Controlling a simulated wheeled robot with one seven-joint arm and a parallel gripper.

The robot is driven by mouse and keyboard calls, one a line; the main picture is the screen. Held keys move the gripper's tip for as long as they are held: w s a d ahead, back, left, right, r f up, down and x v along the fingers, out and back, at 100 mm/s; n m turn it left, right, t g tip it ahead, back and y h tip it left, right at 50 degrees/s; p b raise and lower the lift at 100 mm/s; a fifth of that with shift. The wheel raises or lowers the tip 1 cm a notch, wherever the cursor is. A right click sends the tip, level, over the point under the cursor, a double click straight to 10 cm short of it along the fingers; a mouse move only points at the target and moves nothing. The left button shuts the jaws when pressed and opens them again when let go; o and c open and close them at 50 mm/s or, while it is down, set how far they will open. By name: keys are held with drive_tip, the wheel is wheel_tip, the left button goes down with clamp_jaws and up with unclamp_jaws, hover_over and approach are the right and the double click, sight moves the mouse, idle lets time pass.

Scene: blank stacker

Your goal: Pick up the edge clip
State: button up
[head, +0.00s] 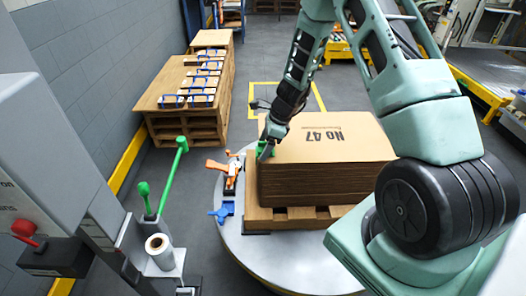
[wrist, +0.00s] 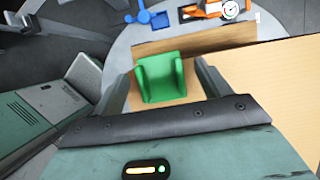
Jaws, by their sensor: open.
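The edge clip is a green, channel-shaped piece (wrist: 162,78). In the wrist view it sits between the two fingers of my gripper (wrist: 162,88), with a gap visible on each side. In the head view the green clip (head: 271,151) shows at the left edge of the cardboard stack, partly hidden by my gripper (head: 265,150). My gripper is open and points down over the clip. Nothing is held in it.
The cardboard stack (head: 325,150) marked "No 47" rests on a wooden pallet (head: 290,220) on a round grey turntable (head: 250,250). An orange tool (head: 224,167) and a blue tool (head: 222,212) lie left of the stack. A green-handled lever (head: 175,170) stands farther left.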

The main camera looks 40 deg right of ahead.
drive_tip(key=shift+c, duration=0.3)
drive_tip(key=c, duration=1)
drive_tip(key=shift+o, duration=0.2)
